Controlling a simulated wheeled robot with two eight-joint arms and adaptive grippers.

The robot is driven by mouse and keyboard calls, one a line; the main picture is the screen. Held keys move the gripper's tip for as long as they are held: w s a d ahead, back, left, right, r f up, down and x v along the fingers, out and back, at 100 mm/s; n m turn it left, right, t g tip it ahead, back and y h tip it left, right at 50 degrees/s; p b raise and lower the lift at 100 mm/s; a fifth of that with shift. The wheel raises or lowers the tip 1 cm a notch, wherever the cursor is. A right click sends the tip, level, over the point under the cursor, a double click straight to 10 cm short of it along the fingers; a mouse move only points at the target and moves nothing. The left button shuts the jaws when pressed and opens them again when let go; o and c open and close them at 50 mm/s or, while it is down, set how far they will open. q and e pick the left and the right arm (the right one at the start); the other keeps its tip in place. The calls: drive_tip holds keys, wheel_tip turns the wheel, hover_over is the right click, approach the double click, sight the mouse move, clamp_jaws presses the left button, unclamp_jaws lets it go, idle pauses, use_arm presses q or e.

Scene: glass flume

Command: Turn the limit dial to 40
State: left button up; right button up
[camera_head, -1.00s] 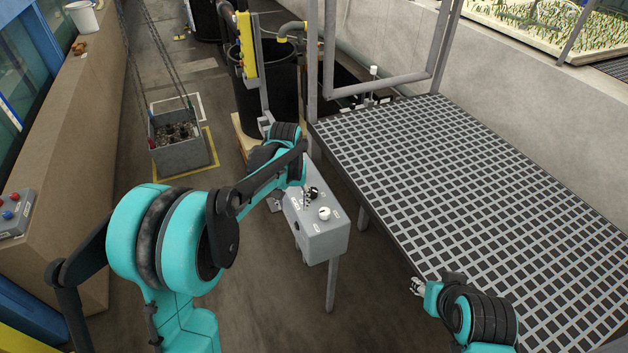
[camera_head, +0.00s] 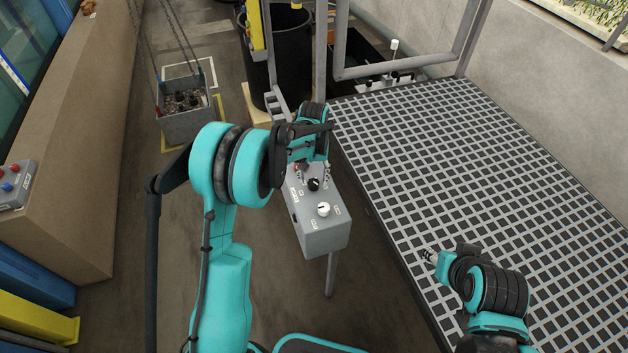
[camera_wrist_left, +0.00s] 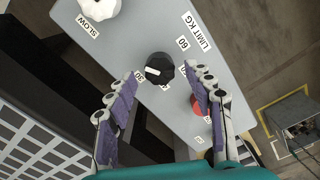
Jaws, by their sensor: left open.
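The limit dial is a black round knob on a grey control box, seen in the head view (camera_head: 314,184) and the left wrist view (camera_wrist_left: 159,68). Its white mark points left, towards a numeral partly hidden by a finger. Labels "60" and "LIMIT KG" are readable; other numerals are partly covered. My left gripper (camera_wrist_left: 163,76) is open, its fingertips on either side of the dial in the wrist view; I cannot tell whether they touch it. In the head view the wrist covers part of the box. My right gripper (camera_head: 428,257) is over the grating, its jaws too small to judge.
The grey box (camera_head: 322,238) also carries a white knob (camera_head: 323,209) and a red button (camera_wrist_left: 197,105). A grey bin (camera_head: 187,122) hangs on chains at the back left. Floor left of the box is clear.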

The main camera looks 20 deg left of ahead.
use_arm(q)
drive_tip(key=shift+f, duration=0.75)
drive_tip(key=c, duration=1.1)
drive_tip(key=shift+m, duration=0.4)
drive_tip(key=shift+c, duration=0.3)
drive_tip(key=m+b, duration=0.1)
drive_tip(key=m, duration=0.3)
drive_tip(key=shift+m, duration=0.4)
drive_tip(key=m, duration=0.6)
